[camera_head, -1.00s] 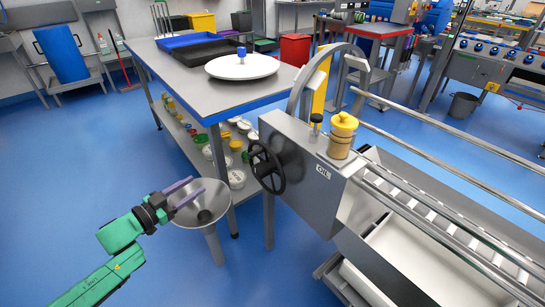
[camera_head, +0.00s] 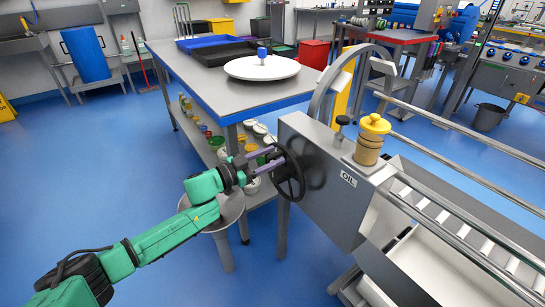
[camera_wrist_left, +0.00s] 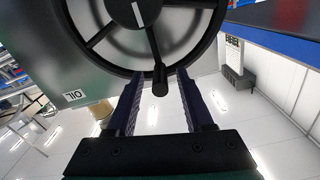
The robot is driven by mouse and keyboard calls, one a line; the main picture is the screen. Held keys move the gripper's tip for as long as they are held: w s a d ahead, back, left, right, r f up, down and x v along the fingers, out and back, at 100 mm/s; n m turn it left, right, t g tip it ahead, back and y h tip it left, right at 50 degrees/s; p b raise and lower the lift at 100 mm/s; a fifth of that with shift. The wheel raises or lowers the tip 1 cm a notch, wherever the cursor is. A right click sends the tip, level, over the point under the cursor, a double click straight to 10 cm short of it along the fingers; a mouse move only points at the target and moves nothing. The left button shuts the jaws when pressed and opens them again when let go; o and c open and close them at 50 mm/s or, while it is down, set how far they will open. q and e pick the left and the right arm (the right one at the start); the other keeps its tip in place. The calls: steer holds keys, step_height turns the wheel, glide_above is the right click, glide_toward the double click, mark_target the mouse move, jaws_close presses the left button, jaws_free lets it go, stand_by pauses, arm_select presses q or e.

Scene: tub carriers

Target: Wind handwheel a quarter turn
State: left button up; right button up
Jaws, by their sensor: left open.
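The black handwheel (camera_head: 289,172) is on the left face of the grey machine housing (camera_head: 325,165). In the left wrist view the handwheel (camera_wrist_left: 137,25) fills the top, with its spokes, a white mark on its hub and a crank knob (camera_wrist_left: 160,78) hanging at the lower rim. My left gripper (camera_head: 272,163) is at the handwheel's left side. In the wrist view its two purple fingers (camera_wrist_left: 160,88) are open, one on each side of the knob, with gaps showing between. My right gripper is not in view.
A steel table (camera_head: 215,85) with a white round plate (camera_head: 261,68) is behind. A yellow-capped oil pot (camera_head: 371,140) sits on the housing.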

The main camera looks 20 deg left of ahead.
arm_select(q)
steer(key=shift+w+d, duration=0.2)
steer(key=shift+w, duration=0.05)
jaws_close()
stand_by(1.3)
